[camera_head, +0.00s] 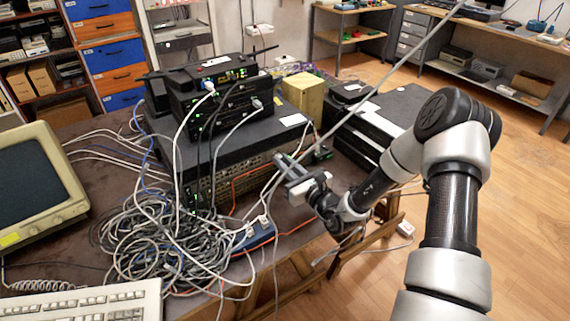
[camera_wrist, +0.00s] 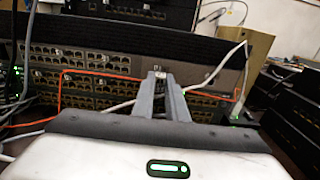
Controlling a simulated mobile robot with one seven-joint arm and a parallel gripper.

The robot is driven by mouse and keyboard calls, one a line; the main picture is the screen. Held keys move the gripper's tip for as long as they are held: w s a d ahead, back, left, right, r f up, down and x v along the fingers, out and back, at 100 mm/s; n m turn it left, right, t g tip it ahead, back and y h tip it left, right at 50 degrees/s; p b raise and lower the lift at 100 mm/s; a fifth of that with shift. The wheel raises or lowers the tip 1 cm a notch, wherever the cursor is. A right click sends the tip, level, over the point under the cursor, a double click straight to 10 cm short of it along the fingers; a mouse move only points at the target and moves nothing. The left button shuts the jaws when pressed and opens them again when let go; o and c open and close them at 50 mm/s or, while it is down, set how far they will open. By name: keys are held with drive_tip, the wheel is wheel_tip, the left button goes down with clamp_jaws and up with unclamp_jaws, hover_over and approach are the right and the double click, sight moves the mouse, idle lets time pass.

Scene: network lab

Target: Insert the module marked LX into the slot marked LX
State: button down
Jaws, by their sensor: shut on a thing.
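My gripper (camera_head: 283,163) is in front of the patch-panel and switch stack (camera_head: 222,186), toward its right end. In the wrist view my gripper (camera_wrist: 161,80) points at the rows of ports on the stack (camera_wrist: 93,78). Its fingers are shut on a small module (camera_wrist: 158,74), of which only a little pale part shows between the fingertips. I cannot read a marking on the module. The LX slot cannot be told apart; port labels are too small to read, and the fingers cover part of the panel. I cannot tell whether the module touches the panel.
A large cable tangle (camera_head: 150,225) lies left. Black boxes (camera_head: 390,115) stand right of the stack, with a monitor (camera_head: 38,190) far left.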

drive_tip(key=shift+w, duration=0.1)
drive_tip(key=c, duration=1.7)
unclamp_jaws()
drive_tip(key=p+v, duration=0.1)
drive_tip(key=v, duration=1.6)
drive_tip(key=shift+s+d, duration=0.15)
drive_tip(key=shift+s, duration=0.05)
